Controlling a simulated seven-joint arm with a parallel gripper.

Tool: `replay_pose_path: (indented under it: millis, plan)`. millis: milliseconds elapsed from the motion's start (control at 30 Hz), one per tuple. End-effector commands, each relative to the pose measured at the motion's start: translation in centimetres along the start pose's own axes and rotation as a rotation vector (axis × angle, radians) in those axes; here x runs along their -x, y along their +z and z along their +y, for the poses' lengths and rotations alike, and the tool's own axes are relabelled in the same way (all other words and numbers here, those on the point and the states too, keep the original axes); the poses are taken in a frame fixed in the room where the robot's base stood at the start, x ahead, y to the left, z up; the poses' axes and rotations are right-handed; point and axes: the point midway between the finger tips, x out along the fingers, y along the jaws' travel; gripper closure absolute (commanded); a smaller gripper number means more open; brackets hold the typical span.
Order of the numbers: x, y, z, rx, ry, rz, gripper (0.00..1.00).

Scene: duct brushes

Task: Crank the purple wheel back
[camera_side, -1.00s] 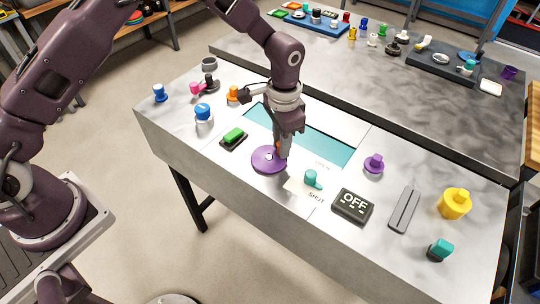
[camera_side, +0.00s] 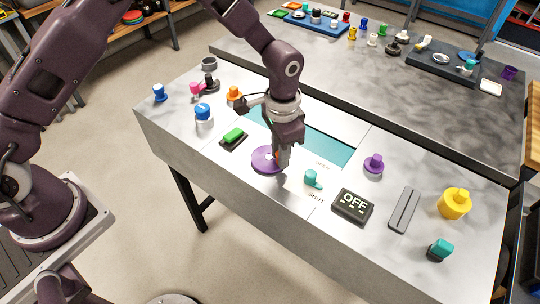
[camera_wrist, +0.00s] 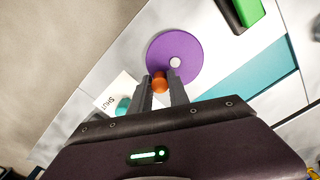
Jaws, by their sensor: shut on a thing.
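The purple wheel (camera_side: 265,160) lies flat on the grey bench top, with a pale hub at its centre. It also shows in the wrist view (camera_wrist: 176,46), with an orange crank knob (camera_wrist: 160,84) at its rim. My gripper (camera_side: 281,162) points down at the wheel's right side. In the wrist view my gripper's fingers (camera_wrist: 160,90) stand on both sides of the knob, shut on it. In the side view my fingers mostly hide the knob.
A teal lever (camera_side: 312,179) stands close to the right, between OPEN and SHUT labels. A green-topped switch (camera_side: 234,138) is left of the wheel. A teal strip (camera_side: 325,146) lies behind. An OFF display (camera_side: 352,206) and purple knob (camera_side: 374,163) are further right.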

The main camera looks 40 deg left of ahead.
Motion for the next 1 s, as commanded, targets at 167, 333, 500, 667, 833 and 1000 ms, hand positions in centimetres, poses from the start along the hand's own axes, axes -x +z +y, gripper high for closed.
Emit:
replay_pose_path:
  millis: [167,333,500,667,833,1000]
  plan:
    - [0.0,0.0,0.2,-0.001,0.002,0.002,0.77]
    - [0.0,0.1,0.1,-0.001,0.001,0.0,0.64]
    - [0.0,0.1,0.1,-0.001,0.001,-0.001,0.64]
    - [1.2,0.1,0.1,-0.001,0.0,0.0,0.64]
    - [3.0,0.0,0.1,-0.001,0.0,0.0,0.64]
    - [4.8,0.1,0.1,-0.002,0.0,0.0,0.64]
